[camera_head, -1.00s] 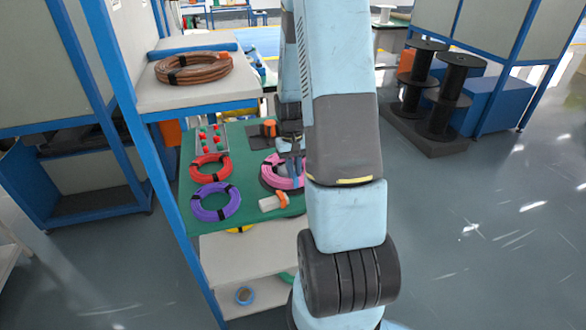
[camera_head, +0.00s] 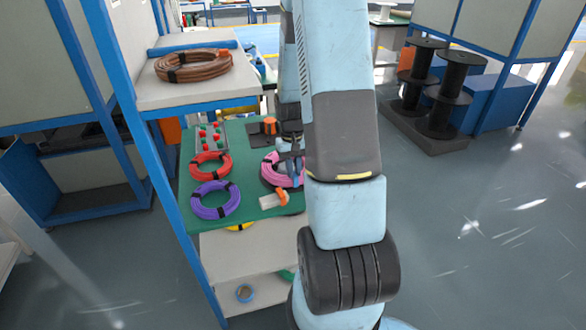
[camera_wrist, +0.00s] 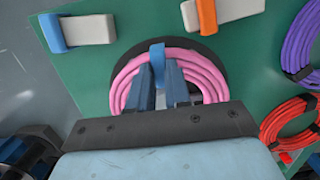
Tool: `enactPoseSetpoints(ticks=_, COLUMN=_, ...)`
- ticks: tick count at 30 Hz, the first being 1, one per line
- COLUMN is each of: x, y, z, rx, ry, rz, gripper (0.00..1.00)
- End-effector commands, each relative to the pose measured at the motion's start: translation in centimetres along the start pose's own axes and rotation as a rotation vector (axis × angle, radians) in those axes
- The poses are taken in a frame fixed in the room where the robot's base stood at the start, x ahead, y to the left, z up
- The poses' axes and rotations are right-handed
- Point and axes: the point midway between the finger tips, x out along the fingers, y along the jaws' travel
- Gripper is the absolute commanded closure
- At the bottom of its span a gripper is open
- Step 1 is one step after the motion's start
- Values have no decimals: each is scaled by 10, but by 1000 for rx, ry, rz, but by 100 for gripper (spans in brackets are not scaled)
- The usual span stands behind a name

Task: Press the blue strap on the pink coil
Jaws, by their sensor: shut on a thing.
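The pink coil (camera_wrist: 205,72) lies on a dark round base on the green table top, and in the head view (camera_head: 269,172) it is partly hidden by my arm. The blue strap (camera_wrist: 157,53) stands over the coil's far edge in the wrist view. My gripper (camera_wrist: 161,68) is over the coil with its fingers shut on the strap, one on each side of it. In the head view my gripper (camera_head: 291,150) is small and partly hidden by my arm. Whether the strap is pressed against the coil cannot be told.
A purple coil (camera_head: 198,208) and a red coil (camera_head: 196,172) lie left of the pink coil. A white block with an orange strap (camera_wrist: 207,12) and one with a blue end (camera_wrist: 88,30) are near the pink coil. A brown coil (camera_head: 160,70) lies on the upper shelf.

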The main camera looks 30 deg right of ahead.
Motion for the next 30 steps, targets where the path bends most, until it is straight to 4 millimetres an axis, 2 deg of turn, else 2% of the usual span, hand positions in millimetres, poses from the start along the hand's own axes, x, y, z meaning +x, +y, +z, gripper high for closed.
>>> enactPoseSetpoints(ticks=29, x=3, y=0, z=0, rx=1, ry=-1, rz=0, gripper=99)
enactPoseSetpoints(ticks=30, x=3, y=0, z=0, rx=1, ry=-2, rz=0, gripper=81)
